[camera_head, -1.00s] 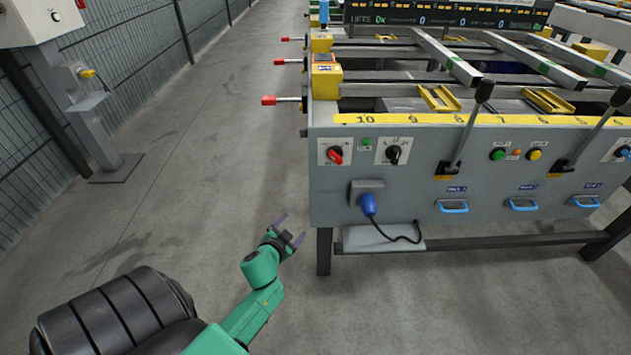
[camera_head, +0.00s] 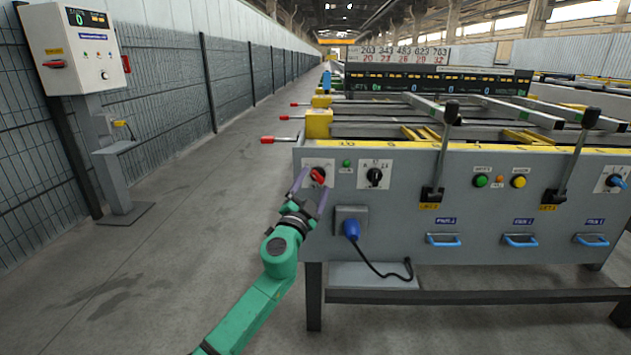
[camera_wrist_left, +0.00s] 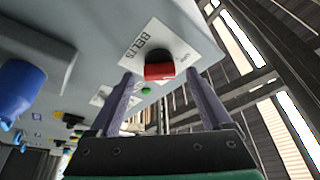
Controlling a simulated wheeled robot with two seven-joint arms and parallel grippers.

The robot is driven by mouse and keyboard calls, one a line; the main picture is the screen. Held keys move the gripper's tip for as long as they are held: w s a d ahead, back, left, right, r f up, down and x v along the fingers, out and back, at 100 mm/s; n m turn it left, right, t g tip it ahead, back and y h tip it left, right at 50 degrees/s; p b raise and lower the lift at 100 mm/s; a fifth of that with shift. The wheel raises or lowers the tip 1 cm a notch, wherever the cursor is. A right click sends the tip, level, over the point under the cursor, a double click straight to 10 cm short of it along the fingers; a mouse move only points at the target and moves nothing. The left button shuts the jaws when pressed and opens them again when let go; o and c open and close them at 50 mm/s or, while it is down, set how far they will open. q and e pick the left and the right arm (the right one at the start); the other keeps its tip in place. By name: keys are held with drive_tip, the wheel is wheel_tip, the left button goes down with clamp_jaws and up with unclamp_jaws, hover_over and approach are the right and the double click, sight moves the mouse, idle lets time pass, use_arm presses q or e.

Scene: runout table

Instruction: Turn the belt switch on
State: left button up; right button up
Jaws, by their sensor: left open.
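The belt switch is a red rotary knob (camera_head: 317,175) on a white plate at the left end of the grey front panel (camera_head: 400,215). In the left wrist view the red knob (camera_wrist_left: 159,70) sits on a dark round base, on a plate lettered BELTS. My left gripper (camera_head: 308,188) is open, its two fingers pointing at the panel on either side of the knob in the picture. In the wrist view the fingers (camera_wrist_left: 160,95) show below the knob, left and right of it, with nothing between them. Contact with the knob is not visible. My right gripper is out of view.
A black selector (camera_head: 374,174) and a small green lamp (camera_head: 347,163) are to the right of the knob. A blue plug (camera_head: 351,229) with a black cable is below. Red-tipped rods (camera_head: 268,140) stick out at left. Floor at left is clear up to a control box (camera_head: 76,50).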

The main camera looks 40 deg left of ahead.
use_arm(q)
drive_tip(key=shift+x, duration=0.8)
clamp_jaws()
